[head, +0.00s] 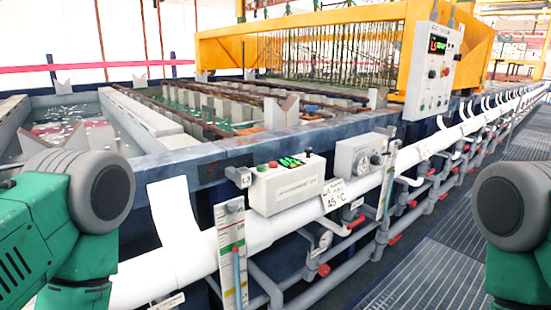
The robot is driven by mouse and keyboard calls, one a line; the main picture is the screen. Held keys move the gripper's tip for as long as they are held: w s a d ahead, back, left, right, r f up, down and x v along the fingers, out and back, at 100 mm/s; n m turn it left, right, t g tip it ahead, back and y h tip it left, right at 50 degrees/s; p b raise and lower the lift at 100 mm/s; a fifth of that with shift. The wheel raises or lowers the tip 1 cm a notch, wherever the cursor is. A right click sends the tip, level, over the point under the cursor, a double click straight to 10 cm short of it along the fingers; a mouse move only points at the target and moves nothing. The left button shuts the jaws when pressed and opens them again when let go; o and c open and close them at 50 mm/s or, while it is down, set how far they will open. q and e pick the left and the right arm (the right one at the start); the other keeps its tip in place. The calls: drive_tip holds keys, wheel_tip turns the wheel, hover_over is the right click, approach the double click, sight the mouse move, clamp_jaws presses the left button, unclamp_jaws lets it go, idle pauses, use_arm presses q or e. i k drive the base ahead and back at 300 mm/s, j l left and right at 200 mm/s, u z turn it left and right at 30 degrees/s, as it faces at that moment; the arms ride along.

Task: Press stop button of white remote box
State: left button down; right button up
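The white remote box (288,190) is mounted on the front edge of the tank, near the middle of the head view. My green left arm comes in at the lower left and my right arm shows at the right edge. Both are apart from the box. Neither gripper is in view.
A grey box with a dial (360,155) sits right of the remote box. A thick white pipe (270,228) runs along the tank below both boxes. A white control panel (433,68) stands farther back on the yellow frame (310,30). Grating floor (430,270) lies clear at lower right.

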sight(272, 164)
drive_tip(key=i+l+u, duration=0.1)
drive_tip(key=i+l, duration=0.4)
drive_tip(key=l, duration=0.2)
drive_tip(key=i+l+u, duration=0.15)
drive_tip(key=l, duration=0.25)
drive_tip(key=i+l+u, duration=0.1)
drive_tip(key=i+l, duration=0.4)
drive_tip(key=l, duration=0.3)
drive_tip(key=u, duration=0.05)
